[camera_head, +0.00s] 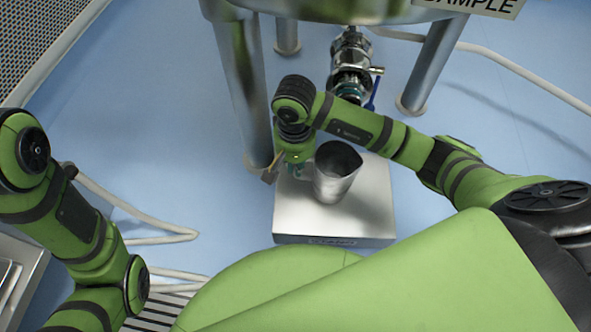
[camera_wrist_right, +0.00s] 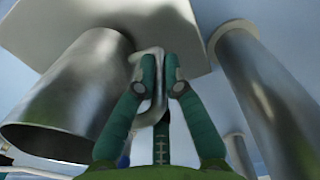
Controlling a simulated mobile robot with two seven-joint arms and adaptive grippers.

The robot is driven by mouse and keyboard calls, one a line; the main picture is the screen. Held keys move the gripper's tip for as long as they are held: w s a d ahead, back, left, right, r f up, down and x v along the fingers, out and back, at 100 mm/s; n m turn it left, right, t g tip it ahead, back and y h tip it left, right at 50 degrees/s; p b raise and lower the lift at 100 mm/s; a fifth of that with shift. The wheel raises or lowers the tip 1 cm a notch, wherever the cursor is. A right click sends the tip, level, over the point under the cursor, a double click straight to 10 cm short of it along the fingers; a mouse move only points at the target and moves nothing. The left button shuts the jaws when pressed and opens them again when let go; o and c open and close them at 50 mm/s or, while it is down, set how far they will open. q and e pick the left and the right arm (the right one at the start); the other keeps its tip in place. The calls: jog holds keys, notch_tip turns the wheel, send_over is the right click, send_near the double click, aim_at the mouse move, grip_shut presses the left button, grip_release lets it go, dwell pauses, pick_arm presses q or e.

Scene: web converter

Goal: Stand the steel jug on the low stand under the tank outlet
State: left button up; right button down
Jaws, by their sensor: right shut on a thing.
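The steel jug (camera_head: 337,178) is upright over the top of the low stand (camera_head: 330,226). In the wrist view the jug (camera_wrist_right: 70,95) has its base against or very close to the stand (camera_wrist_right: 110,14); I cannot tell whether it bears its full weight. My right gripper (camera_head: 297,170) is at the jug's left side, and in the wrist view its fingers (camera_wrist_right: 160,80) are shut on the jug's handle (camera_wrist_right: 150,70). The tank outlet (camera_head: 350,72), a steel valve with a blue lever, shows above and beyond the jug, partly behind my right arm. My left gripper is out of view.
The tank (camera_head: 340,8) stands on steel legs; one leg (camera_head: 243,90) is close to my right gripper's left, another (camera_head: 430,65) is to the right. Pale hoses (camera_head: 150,215) lie on the blue floor. The floor at left centre is mostly clear.

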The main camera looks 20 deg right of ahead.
jog(key=shift+f, duration=0.7)
jog(key=shift+r, duration=0.15)
jog(key=shift+f, duration=0.2)
jog(key=c, duration=1.3)
grip_release()
jog(key=shift+r, duration=0.15)
